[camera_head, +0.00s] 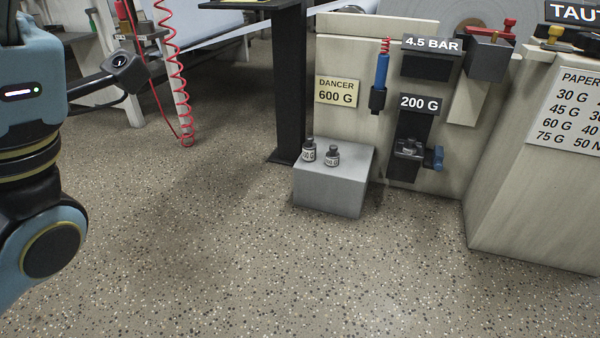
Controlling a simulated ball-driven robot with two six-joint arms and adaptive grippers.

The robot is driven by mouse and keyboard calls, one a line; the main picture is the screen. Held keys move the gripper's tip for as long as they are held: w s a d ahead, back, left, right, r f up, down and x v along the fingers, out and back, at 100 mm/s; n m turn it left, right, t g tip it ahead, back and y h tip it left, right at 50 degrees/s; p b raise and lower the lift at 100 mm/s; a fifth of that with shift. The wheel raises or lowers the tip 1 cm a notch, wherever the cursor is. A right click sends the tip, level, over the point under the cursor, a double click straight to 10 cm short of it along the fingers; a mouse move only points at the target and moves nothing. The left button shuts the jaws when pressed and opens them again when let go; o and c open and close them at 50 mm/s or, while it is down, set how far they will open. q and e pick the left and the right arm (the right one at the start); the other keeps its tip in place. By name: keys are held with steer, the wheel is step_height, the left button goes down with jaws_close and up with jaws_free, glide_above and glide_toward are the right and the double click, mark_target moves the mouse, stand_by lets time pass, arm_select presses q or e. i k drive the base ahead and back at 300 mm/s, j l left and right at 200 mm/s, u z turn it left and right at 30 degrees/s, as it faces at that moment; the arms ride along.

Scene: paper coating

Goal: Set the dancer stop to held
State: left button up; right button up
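A panel (361,60) carries a yellow sign (338,91) reading "DANCER 600 G". Right of the sign hangs a blue cylinder with a black lower end (381,75) under a red coil. A black holder (412,130) below a "200 G" label (419,104) has small weights (408,148) on it. A blue knob (438,158) sticks out at the holder's right side. No part is labelled as the dancer stop, so I cannot tell which it is or its setting. Part of my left arm shows at the left edge; neither gripper is in view.
Two weights (309,150) (332,156) stand on a grey block (333,190) on the floor. A black post (289,80) stands left of the panel. A red coiled hose (178,80) hangs further left. A "PAPER" cabinet (520,190) is at right. The front floor is clear.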

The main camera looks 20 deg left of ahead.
mark_target(438, 156)
steer(key=k+j, duration=0.2)
steer(key=k, duration=0.25)
steer(key=k+j, duration=0.2)
steer(key=k, duration=0.25)
steer(key=k+j, duration=0.25)
steer(key=k, duration=0.2)
steer(key=i+l, duration=0.2)
steer(key=i, duration=0.25)
steer(key=i+l, duration=0.25)
steer(key=i, duration=0.2)
steer(key=i+l, duration=0.2)
steer(key=i, duration=0.25)
steer(key=i+l, duration=0.25)
steer(key=i, duration=0.25)
